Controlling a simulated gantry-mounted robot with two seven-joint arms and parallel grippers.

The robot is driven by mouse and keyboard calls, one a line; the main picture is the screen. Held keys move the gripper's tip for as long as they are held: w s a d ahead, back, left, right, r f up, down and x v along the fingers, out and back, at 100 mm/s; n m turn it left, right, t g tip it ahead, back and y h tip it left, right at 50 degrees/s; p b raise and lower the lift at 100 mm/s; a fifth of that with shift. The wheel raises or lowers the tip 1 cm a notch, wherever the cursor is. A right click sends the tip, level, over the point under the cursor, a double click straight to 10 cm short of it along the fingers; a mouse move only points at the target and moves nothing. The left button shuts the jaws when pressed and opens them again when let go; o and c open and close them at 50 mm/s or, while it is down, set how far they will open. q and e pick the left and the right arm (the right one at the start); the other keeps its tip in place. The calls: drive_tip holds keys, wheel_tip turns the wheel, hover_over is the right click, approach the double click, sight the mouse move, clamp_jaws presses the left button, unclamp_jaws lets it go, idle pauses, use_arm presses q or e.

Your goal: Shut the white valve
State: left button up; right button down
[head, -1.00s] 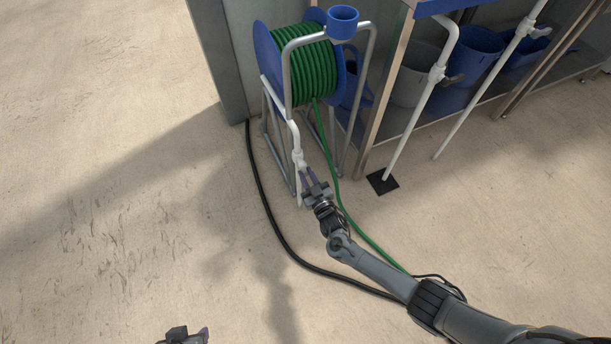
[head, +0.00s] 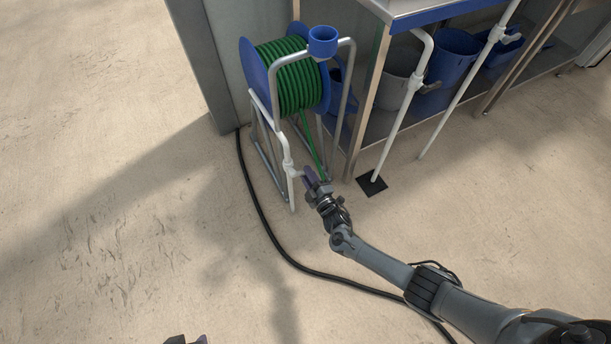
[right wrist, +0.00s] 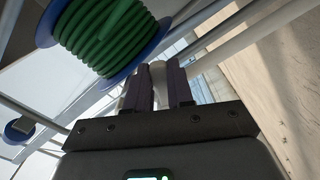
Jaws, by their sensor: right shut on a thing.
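The white valve (head: 289,166) sits low on the white pipe at the front of the hose reel stand. Its short pale handle points right, toward my right gripper (head: 307,177). That gripper comes in from the lower right, its fingers shut on the handle. In the right wrist view the pale handle (right wrist: 158,80) stands between the two dark fingers, which hide part of it. My left gripper (head: 187,341) shows only as a dark tip at the bottom edge of the head view, and its jaws are cut off.
The green hose reel (head: 290,80) stands above the valve, with a blue cup (head: 322,41) on its frame. A steel bench (head: 372,85) with buckets and other white pipes stands to the right. A black hose (head: 262,222) runs along the floor. The floor at left is clear.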

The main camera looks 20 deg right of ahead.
drive_tip(key=shift+d+r+n+p, duration=0.15)
drive_tip(key=shift+r+n+p, duration=0.5)
drive_tip(key=shift+n, duration=0.7)
drive_tip(key=shift+d+r+n+p, duration=0.15)
drive_tip(key=shift+r+n+p, duration=0.45)
drive_tip(key=shift+n, duration=0.75)
drive_tip(key=c, duration=1)
unclamp_jaws()
